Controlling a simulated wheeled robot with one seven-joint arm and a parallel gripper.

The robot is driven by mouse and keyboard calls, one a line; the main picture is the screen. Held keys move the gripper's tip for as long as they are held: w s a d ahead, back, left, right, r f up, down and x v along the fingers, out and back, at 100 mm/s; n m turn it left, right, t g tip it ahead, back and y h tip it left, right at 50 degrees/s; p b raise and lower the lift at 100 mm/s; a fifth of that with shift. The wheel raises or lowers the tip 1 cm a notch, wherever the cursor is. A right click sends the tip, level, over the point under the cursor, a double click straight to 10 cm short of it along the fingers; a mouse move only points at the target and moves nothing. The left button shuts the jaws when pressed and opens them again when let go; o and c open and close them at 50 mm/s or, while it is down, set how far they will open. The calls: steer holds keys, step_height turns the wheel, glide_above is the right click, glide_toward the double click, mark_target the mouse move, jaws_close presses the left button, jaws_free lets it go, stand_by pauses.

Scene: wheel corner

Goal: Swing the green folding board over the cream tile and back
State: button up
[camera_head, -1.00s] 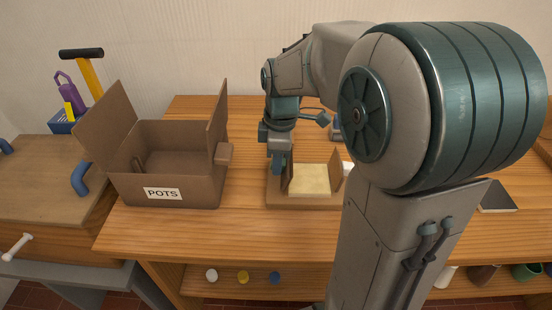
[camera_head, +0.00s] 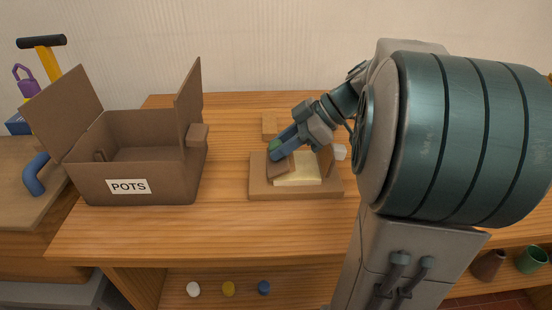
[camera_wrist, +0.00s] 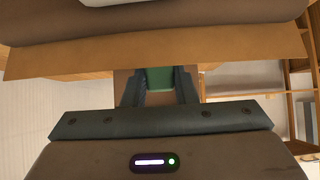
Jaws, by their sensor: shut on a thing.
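The cream tile (camera_head: 300,172) lies flat on a brown wooden base (camera_head: 258,191) on the bench. My gripper (camera_head: 276,156) reaches in from the right to the left side of the tile, with the arm tilted. It is shut on the green folding board (camera_wrist: 159,78), whose green part shows between the fingers in the wrist view. A small bit of green also shows at the fingers in the head view (camera_head: 274,146). A brown panel (camera_head: 281,170) leans by the tile's left edge, under my gripper. Its join to the green part is hidden.
Another brown panel (camera_head: 326,160) stands at the tile's right side, partly behind my arm. An open cardboard box (camera_head: 176,184) marked POTS stands to the left, with raised flaps. Bench in front is clear.

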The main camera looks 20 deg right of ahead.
steer(key=shift+s+d+f+t+y+b, duration=0.1)
steer(key=shift+d+f+t+y+b, duration=0.25)
steer(key=shift+y+b, duration=0.65)
steer(key=shift+b, duration=0.3)
steer(key=o, duration=1)
steer(key=shift+r, duration=0.1)
steer(key=p+v, duration=0.2)
steer(key=v, duration=1.2)
steer(key=shift+a+r+p, duration=0.1)
steer(key=shift+a+p, duration=0.05)
steer(key=shift+p, duration=0.25)
